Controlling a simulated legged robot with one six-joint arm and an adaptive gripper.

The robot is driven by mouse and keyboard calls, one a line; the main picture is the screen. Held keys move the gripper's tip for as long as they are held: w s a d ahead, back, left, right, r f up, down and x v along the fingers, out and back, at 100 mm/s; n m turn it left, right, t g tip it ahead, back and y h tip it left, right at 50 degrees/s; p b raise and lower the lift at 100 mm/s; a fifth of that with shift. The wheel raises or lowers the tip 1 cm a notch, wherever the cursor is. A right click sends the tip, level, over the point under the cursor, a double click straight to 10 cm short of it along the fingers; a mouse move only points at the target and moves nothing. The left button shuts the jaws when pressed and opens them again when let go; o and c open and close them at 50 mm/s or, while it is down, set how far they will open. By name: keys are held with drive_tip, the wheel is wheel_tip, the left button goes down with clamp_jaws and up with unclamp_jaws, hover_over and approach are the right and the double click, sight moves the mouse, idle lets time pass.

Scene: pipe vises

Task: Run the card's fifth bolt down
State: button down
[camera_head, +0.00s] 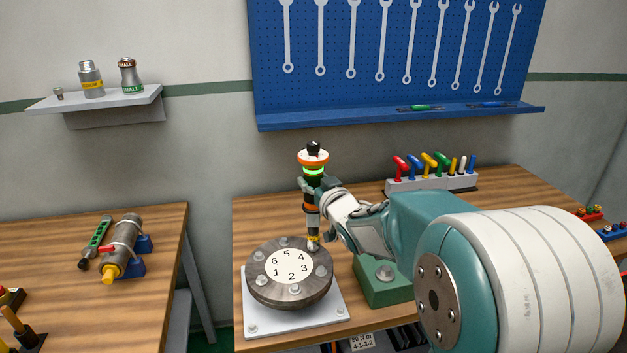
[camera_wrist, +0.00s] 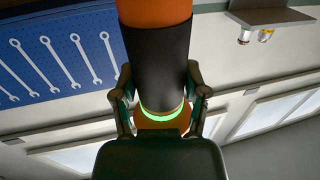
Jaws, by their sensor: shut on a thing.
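My gripper (camera_head: 318,190) is shut on an upright nutrunner (camera_head: 312,209) with a black knob, an orange-and-white top and a lit green ring. The wrist view shows its black and orange body (camera_wrist: 158,60) between my two fingers (camera_wrist: 160,100). Its lower end meets the bolt beside number 4 on the round dark flange (camera_head: 262,294); I cannot tell how fully it is seated. The number disc (camera_head: 289,266) reads 1 to 6, with bolt heads around it.
A green block (camera_head: 380,287) stands right of the flange's white plate (camera_head: 292,328), close to my arm. A rack of coloured-handled tools (camera_head: 432,182) is behind. The left bench (camera_head: 60,240) holds a cylinder (camera_head: 122,245). A wall shelf (camera_head: 100,101) is at upper left.

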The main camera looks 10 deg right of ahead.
drive_tip(key=shift+f, duration=0.9)
idle(1.6)
drive_tip(key=shift+r, duration=0.1)
idle(1.3)
